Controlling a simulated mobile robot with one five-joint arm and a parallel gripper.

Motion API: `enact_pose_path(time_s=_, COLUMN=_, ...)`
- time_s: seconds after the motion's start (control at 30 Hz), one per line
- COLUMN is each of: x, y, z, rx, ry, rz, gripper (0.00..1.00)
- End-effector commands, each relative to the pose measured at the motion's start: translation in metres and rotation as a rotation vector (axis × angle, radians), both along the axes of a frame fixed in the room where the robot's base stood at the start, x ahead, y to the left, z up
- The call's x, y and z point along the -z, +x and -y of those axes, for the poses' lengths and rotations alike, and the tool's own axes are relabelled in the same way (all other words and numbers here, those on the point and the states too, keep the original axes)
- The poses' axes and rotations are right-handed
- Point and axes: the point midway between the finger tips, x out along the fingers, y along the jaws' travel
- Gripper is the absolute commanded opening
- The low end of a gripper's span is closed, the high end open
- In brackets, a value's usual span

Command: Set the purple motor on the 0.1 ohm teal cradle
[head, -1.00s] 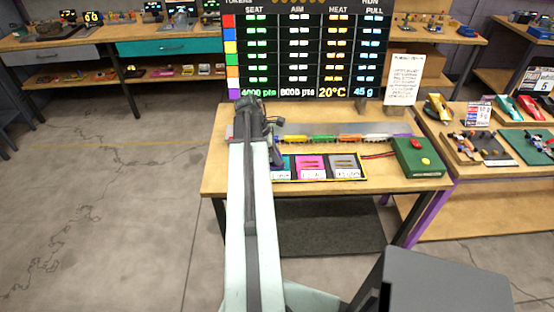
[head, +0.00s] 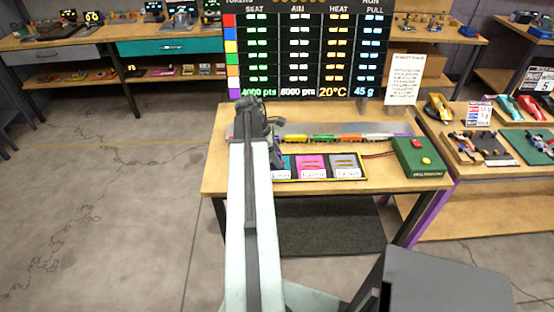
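The teal cradle (head: 285,168) is the left one in a row of three cradles at the front of the table. It is partly hidden behind my arm, and its label is too small to read. A row of small coloured motors lies on a grey strip behind the cradles. A small purple patch (head: 403,135) shows at the right end of this row; I take it for the purple motor, but it is too small to be sure. My gripper (head: 277,157) points down beside the teal cradle, at its left edge. Its fingers are too small and dark to tell whether they hold anything.
A magenta cradle (head: 312,167) and a grey cradle (head: 346,166) sit right of the teal one. A green box (head: 418,157) with red and yellow buttons stands at the table's right. A scoreboard (head: 307,50) stands behind, with a paper notice (head: 403,79) beside it.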

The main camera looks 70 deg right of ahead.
Motion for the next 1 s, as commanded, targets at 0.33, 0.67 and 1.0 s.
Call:
enact_pose_path(time_s=0.33, x=-0.023, y=0.006, z=-0.003, rx=0.0, ry=0.0, rz=0.0, gripper=0.48)
enact_pose_path(time_s=0.67, x=-0.074, y=0.023, z=-0.01, rx=-0.001, ry=0.0, rz=0.0, gripper=0.48)
enact_pose_path(time_s=1.0, x=-0.072, y=0.025, z=-0.011, rx=-0.001, ry=0.0, rz=0.0, gripper=0.48)
